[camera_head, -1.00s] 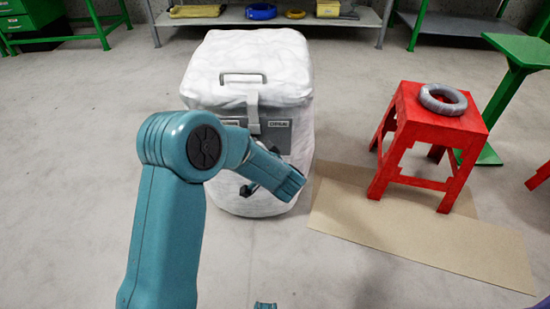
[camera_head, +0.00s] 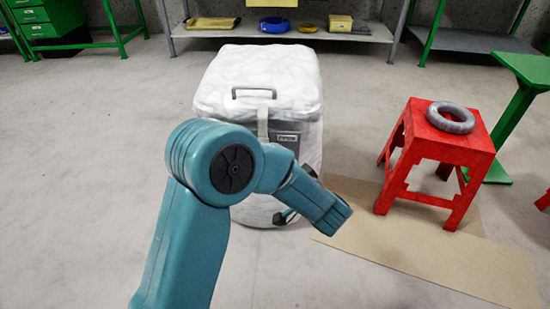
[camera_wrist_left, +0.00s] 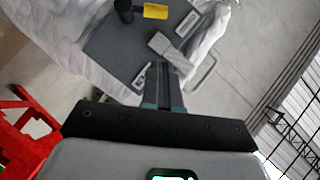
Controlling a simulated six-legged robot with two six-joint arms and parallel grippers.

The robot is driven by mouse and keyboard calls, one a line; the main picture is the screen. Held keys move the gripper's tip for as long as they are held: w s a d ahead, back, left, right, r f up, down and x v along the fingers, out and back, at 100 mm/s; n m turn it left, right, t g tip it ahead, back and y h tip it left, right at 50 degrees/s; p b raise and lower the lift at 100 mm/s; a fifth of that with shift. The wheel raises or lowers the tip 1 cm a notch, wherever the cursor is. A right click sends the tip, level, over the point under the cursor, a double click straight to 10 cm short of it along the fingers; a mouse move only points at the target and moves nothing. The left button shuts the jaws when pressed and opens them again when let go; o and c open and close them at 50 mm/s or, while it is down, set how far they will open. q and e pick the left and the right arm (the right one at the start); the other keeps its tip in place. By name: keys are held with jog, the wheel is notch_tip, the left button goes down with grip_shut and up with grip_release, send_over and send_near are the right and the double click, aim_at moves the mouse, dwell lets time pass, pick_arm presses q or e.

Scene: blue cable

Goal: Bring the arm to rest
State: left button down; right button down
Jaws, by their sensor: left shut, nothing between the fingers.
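My left arm (camera_head: 190,240) is teal and rises from the bottom of the head view, bending at a round joint with its forearm pointing right and down. My left gripper (camera_head: 286,216) is mostly hidden behind the forearm; only a dark part shows in front of the white-covered bin (camera_head: 255,75). In the left wrist view the gripper (camera_wrist_left: 164,72) is shut and empty. Its fingers point toward the bin's grey panel (camera_wrist_left: 120,42), and I cannot tell the gap between them. My right gripper is in neither view.
A shelf (camera_head: 350,33) at the back holds a blue cable coil (camera_head: 275,25). The floor at left is clear.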

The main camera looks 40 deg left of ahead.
pick_arm(q)
jog(key=shift+v, duration=0.75)
jog(key=shift+s, duration=0.1)
